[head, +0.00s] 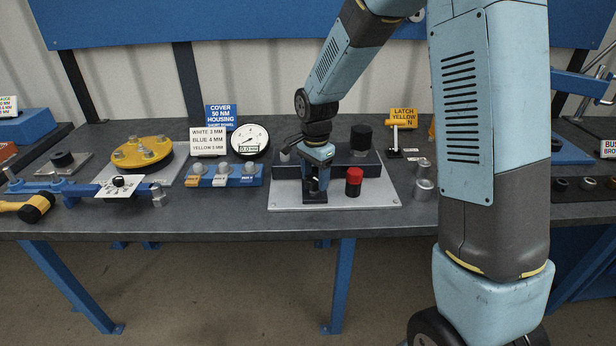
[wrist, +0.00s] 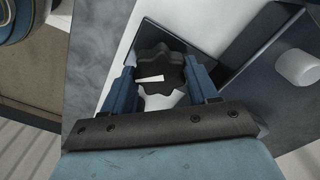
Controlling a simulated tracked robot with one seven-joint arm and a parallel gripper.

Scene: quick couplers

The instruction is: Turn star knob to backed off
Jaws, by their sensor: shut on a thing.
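The star knob (wrist: 158,70) is black and lobed, with a white pointer mark on its top. In the wrist view it sits between the two blue fingers of my gripper (wrist: 162,85), which is shut on it. In the head view my gripper (head: 316,182) points down over the left part of a light plate (head: 285,202), at a small black block (head: 315,197). The knob itself is mostly hidden there by the fingers. I cannot tell the knob's exact turn from these views.
Behind is a dark bar (head: 368,163) and a black knob (head: 361,138). A dial gauge (head: 250,139) and a blue tray (head: 222,177) are to the left, metal cylinders (head: 424,180) to the right.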

